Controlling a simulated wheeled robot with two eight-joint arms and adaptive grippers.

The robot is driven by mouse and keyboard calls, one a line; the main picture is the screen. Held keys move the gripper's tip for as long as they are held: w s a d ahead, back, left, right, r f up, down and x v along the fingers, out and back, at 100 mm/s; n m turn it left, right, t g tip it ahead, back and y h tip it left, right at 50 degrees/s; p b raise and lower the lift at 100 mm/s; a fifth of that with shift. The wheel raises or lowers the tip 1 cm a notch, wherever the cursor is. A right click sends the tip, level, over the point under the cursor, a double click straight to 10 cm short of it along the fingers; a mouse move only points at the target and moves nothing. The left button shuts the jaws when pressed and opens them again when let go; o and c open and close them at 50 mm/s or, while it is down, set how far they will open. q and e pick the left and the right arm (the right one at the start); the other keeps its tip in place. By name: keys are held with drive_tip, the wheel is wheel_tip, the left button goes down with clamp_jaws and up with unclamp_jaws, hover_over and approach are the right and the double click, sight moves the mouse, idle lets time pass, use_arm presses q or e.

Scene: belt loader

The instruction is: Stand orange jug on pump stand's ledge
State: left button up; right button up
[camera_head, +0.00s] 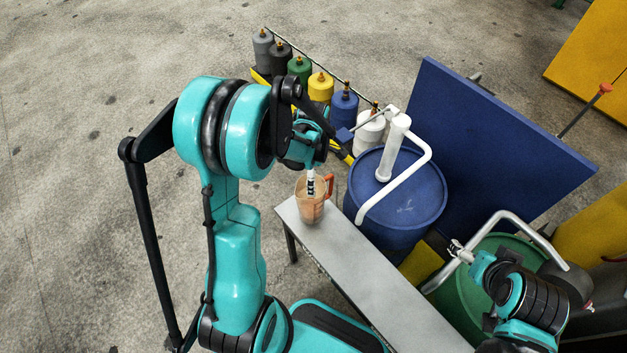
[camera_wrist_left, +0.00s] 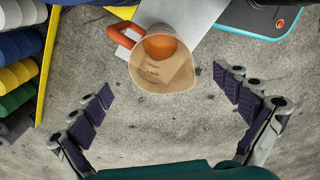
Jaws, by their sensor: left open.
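The orange jug (camera_head: 311,205), see-through with an orange handle, stands upright at the far left end of a narrow grey ledge (camera_head: 375,270). In the left wrist view the jug (camera_wrist_left: 165,75) is seen from above with its handle to the left, and the end of the ledge (camera_wrist_left: 198,14) shows behind it. My left gripper (camera_head: 311,184) is right at the jug in the head view. In the wrist view its fingers (camera_wrist_left: 163,88) are spread wide, with the jug ahead between them and touching neither. My right gripper (camera_head: 459,251) is by the green drum; its fingers are too small to read.
A blue drum (camera_head: 415,205) with a white pump pipe (camera_head: 397,150) stands right of the jug, before a blue panel (camera_head: 490,145). A green drum (camera_head: 470,300) with a bent pipe is at lower right. Several coloured bottles (camera_head: 320,88) line the back. Floor at left is clear.

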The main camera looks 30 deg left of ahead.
use_arm(q)
wheel_tip(320, 180, up, 5)
drive_tip(key=shift+r+p, duration=0.2)
drive_tip(key=shift+p, duration=0.4)
use_arm(e)
drive_tip(key=shift+r, duration=0.85)
use_arm(q)
drive_tip(key=shift+f, duration=0.1)
